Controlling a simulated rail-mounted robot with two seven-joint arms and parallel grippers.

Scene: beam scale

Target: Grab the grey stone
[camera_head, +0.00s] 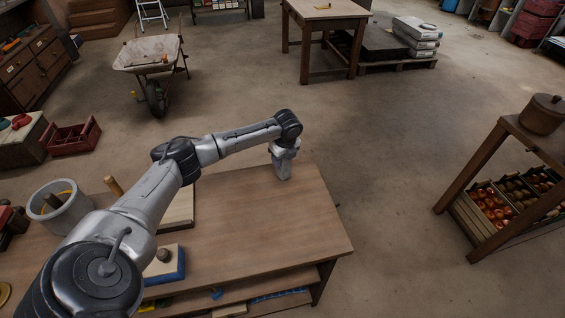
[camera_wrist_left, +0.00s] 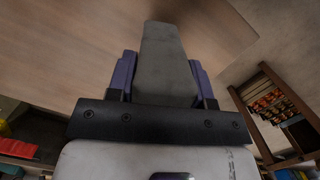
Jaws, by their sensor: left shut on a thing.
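The grey stone is a long, flat-sided block that narrows towards its far end; it fills the middle of the left wrist view (camera_wrist_left: 164,60). My left gripper (camera_wrist_left: 162,80) has its two purple-sided fingers closed on either side of it. In the head view the stone (camera_head: 283,172) hangs upright below my left gripper (camera_head: 284,152), by the far edge of the wooden table (camera_head: 260,225). I cannot tell whether its lower end touches the tabletop. My right gripper is not in view.
On the table's left stand a grey bucket (camera_head: 55,208), a pale board (camera_head: 180,212) and a blue-edged block with a knob (camera_head: 164,265). The table's right half is clear. A wheelbarrow (camera_head: 150,60) stands behind; a shelf with produce crates (camera_head: 500,200) stands right.

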